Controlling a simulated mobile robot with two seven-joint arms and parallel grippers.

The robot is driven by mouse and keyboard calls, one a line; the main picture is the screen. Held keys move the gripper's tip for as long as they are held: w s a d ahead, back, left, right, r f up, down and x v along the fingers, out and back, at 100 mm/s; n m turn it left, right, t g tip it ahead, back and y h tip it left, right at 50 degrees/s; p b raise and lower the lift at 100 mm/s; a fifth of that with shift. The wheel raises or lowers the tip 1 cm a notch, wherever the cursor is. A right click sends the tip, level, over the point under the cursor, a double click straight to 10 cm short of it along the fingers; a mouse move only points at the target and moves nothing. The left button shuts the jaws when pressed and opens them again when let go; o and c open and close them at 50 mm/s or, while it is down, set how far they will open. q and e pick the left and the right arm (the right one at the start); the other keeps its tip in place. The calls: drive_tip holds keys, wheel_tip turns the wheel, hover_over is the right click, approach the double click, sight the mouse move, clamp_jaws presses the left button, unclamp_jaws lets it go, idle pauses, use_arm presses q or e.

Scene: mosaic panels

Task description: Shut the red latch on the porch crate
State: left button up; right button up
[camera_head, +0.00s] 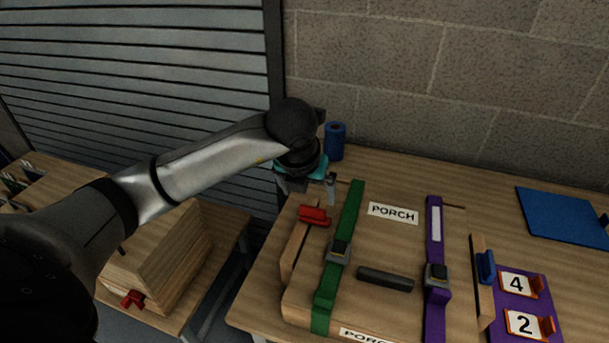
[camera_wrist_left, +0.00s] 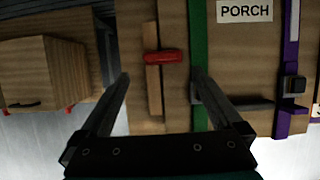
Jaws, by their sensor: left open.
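The porch crate (camera_head: 400,242) is a flat wooden box with a PORCH label on its top. The red latch (camera_head: 313,215) is at the crate's left edge, its bar lying crosswise near a raised wooden strip (camera_head: 296,240). In the left wrist view the red latch (camera_wrist_left: 163,56) lies between and just beyond the fingertips. My left gripper (camera_head: 308,188) is open and empty, above the crate's back left corner, apart from the latch. My right gripper is not in view.
A green strap (camera_head: 349,215) and a purple strap (camera_head: 434,220) cross the crate, with a dark handle (camera_head: 385,279) between. A blue latch (camera_head: 485,266) is at its right edge. A blue roll (camera_head: 335,141) stands behind. Another wooden box (camera_head: 160,262) with red latches sits lower left.

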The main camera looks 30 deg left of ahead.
use_arm(q)
drive_tip(key=v, duration=0.6)
drive_tip(key=shift+r, duration=0.4)
drive_tip(key=shift+s, duration=0.2)
